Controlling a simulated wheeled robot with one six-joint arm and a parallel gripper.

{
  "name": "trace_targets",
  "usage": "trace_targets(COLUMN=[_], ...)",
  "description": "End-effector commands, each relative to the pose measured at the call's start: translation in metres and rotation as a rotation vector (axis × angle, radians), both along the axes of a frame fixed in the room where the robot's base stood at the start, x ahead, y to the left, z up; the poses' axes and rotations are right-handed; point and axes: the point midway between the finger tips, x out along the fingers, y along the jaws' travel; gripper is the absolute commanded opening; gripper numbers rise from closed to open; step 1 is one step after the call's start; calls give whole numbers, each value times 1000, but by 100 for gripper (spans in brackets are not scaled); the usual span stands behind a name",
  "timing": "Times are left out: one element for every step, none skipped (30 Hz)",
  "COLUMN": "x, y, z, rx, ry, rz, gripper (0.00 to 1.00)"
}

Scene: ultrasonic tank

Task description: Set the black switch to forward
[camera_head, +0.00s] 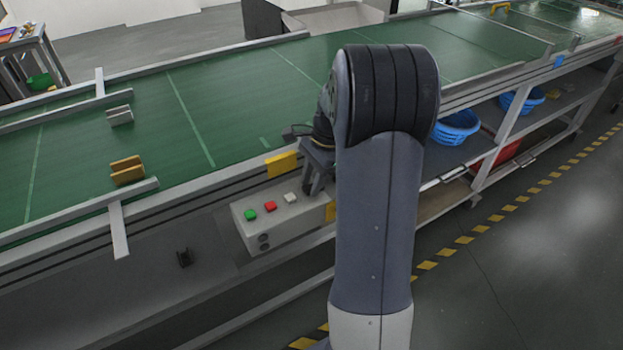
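A pale control box (284,223) is mounted on the near side of the conveyor. Its top carries a green button (250,214), a red button (271,206) and a white button (290,197). Two small dark round parts (263,241) sit on its front face. I cannot make out a black switch or its setting; the right part of the box is behind my gripper and arm. My gripper (313,188) points down just above the right part of the box, partly hidden by my arm. I cannot tell whether it touches anything or whether its fingers are apart.
The green conveyor belt (190,125) runs behind the box, with metal rails along its edges. A yellow block (282,164) is on the near rail. Blue baskets (456,127) stand on the shelf at right.

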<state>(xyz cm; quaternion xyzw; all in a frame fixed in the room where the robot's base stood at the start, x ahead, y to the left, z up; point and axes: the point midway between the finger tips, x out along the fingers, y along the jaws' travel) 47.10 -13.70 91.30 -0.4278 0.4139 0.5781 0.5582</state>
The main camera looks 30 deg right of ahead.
Motion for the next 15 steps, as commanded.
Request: trace_targets(x=[0, 0, 0, 0, 0, 0, 0, 0, 0, 0, 0, 0, 0, 1, 1], y=[0, 0, 0, 0, 0, 0, 0, 0, 0, 0, 0, 0, -1, -1, -2], z=[0, 0, 0, 0, 0, 0, 0, 0, 0, 0, 0, 1, 2, 4, 8], rx=[0, 0, -1, -1, -1, -1, -1, -1, -1, -1, -1, -1, -1, -2, -2], ry=[0, 0, 0, 0, 0, 0, 0, -1, -1, -1, -1, -1, -1, -2, -3], rz=[0, 0, 0, 0, 0, 0, 0, 0, 0, 0, 0, 0, 0, -1, -1], gripper=[37, 39, 43, 45, 47, 47, 47, 47, 47, 47, 47, 47, 47, 47, 47])
